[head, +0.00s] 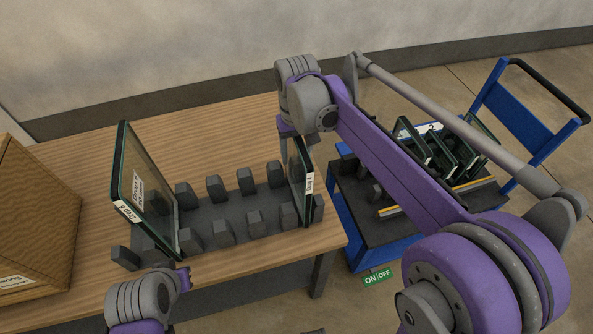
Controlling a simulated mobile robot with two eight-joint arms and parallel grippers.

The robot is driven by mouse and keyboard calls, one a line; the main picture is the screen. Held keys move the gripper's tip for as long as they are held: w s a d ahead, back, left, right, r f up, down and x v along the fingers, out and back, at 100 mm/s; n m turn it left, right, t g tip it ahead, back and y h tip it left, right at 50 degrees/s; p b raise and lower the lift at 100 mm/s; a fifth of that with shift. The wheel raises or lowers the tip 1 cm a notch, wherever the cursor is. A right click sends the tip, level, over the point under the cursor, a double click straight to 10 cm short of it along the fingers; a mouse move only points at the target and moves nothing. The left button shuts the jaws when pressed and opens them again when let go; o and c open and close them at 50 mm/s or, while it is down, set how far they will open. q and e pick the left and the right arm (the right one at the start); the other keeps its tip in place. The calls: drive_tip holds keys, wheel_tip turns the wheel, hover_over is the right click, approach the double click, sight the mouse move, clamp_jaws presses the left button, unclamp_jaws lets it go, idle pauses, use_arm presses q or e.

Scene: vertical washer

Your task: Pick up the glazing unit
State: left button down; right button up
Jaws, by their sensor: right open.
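A large glazing unit (146,185) with dark edges and a white label stands upright at the left end of a dark slotted rack (215,215) on the table. A second glazing unit (307,180), seen nearly edge-on with a white label, stands at the rack's right end. My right gripper (296,148) is open and points down at the top of this second unit. The wrist hides part of it, and I cannot tell if they touch. My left gripper (182,276) is low at the table's front edge, near the large unit's lower corner; its fingers are not clear.
The wooden table (225,125) is clear behind the rack. A brown box (35,220) sits at the left. A blue cart (350,225) at the right carries several glass units (440,155), partly hidden by my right arm. A green ON/OFF sign (377,278) shows near the cart.

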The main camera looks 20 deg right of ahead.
clamp_jaws()
drive_tip(key=shift+r, duration=0.1)
idle(1.3)
